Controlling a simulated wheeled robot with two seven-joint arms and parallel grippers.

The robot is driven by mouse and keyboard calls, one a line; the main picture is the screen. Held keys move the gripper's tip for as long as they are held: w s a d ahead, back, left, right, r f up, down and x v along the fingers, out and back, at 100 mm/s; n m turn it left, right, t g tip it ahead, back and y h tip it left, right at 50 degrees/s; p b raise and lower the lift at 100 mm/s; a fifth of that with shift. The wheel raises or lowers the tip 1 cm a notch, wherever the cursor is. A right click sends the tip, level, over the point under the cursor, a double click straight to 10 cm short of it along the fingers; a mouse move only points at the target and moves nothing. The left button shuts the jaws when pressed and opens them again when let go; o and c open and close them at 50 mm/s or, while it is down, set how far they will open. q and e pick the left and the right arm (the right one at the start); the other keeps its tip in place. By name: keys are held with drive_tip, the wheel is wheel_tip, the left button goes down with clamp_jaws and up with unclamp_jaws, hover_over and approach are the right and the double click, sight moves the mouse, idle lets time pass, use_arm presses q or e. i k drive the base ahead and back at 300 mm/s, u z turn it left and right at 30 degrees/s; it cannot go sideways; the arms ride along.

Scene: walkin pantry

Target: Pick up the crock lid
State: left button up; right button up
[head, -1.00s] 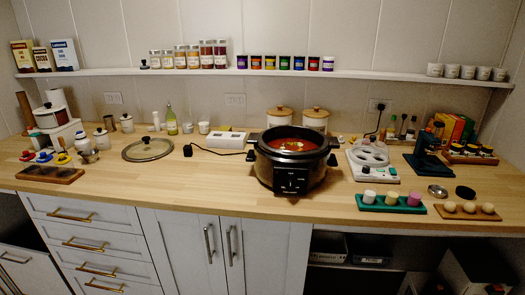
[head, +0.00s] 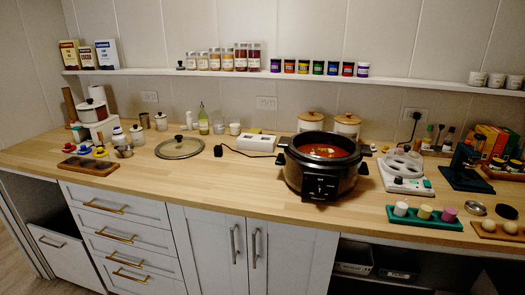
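A round glass lid with a dark rim and a dark knob (head: 180,147) lies flat on the wooden counter (head: 250,187), left of the middle. The black slow-cooker crock (head: 321,168) stands uncovered to its right and holds red food. The lid and the crock are well apart. Neither of my grippers shows in the head view.
A bottle (head: 203,120) and small jars stand behind the lid. A dark tray (head: 90,166) lies to its left. The counter in front of the lid is clear.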

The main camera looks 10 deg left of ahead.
sight(180, 147)
drive_tip(key=u, duration=2.05)
drive_tip(key=i, duration=1.8)
drive_tip(key=z, duration=2)
